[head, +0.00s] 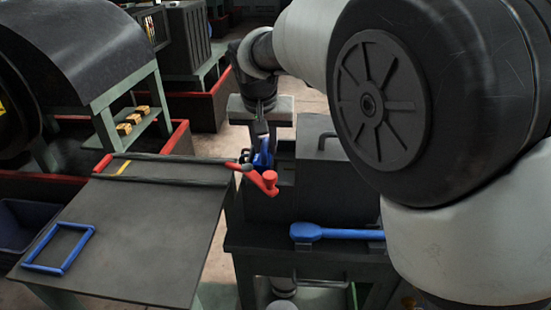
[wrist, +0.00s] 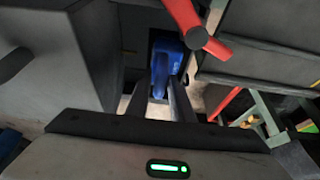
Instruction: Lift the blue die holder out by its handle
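The blue die holder (head: 262,158) is at the dark machine housing, just behind a red crank-like handle (head: 268,182). In the wrist view the blue die holder (wrist: 168,55) shows beyond and between my fingers, in a dark recess. My gripper (head: 259,140) points down over it, and its fingertips reach the blue part. In the wrist view my gripper's two fingers (wrist: 164,85) stand apart with blue between them. I cannot tell whether they press on it. The lower part of the holder is hidden by the housing and the red handle.
The red handle shows close by in the wrist view (wrist: 195,35). A dark block with a bar handle (head: 325,168) stands to the right. A blue tool (head: 330,232) lies in front. The dark table (head: 140,235) on the left is mostly bare, with a blue frame (head: 58,248).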

